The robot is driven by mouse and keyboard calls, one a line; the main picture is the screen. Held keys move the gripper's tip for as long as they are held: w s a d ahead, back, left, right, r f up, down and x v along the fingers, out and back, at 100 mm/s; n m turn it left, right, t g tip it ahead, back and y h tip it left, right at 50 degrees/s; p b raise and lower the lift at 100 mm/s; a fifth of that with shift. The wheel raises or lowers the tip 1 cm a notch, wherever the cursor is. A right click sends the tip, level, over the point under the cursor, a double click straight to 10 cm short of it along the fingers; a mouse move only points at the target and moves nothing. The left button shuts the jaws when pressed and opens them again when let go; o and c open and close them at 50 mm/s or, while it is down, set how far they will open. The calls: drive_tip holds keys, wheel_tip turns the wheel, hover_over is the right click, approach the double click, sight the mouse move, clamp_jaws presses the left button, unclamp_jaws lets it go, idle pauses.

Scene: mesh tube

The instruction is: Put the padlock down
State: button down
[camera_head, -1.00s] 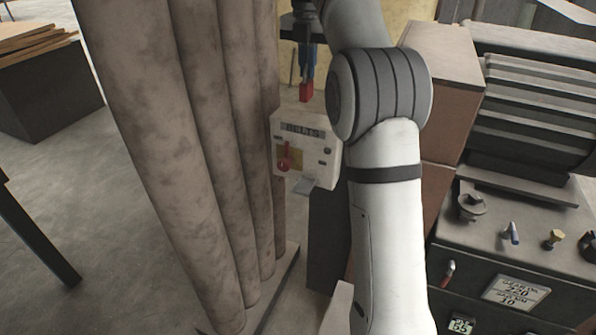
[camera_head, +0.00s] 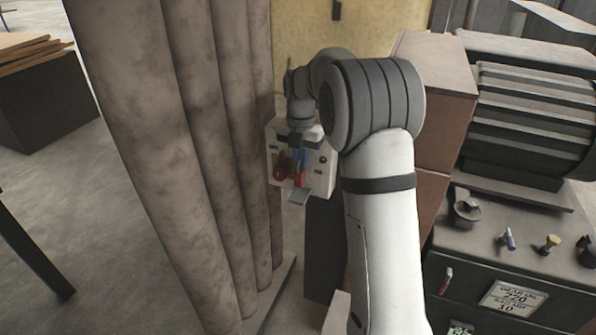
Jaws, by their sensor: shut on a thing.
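My gripper (camera_head: 299,154) points down in front of the light grey control box (camera_head: 318,182), and blue shows at its fingers. It is shut on the small red padlock (camera_head: 300,179), whose lower part shows below the fingers. The padlock is in front of the box face and above a small grey ledge (camera_head: 298,197) that juts from the box's lower edge. I cannot tell whether it touches the box or the ledge. A red switch handle (camera_head: 281,168) is on the box face just left of the padlock.
Tall brown-grey columns (camera_head: 215,150) stand close on the left of the box. A brown cabinet (camera_head: 436,100) and a dark machine bench (camera_head: 500,230) with small knobs are on the right. My arm covers the middle. Open floor lies at far left.

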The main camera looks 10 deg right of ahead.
sight(300, 172)
drive_tip(key=shift+f+p, duration=0.3)
drive_tip(key=shift+f, duration=1.9)
drive_tip(key=shift+f, duration=0.25)
drive_tip(key=c, duration=1.6)
unclamp_jaws()
drive_tip(key=shift+r, duration=0.1)
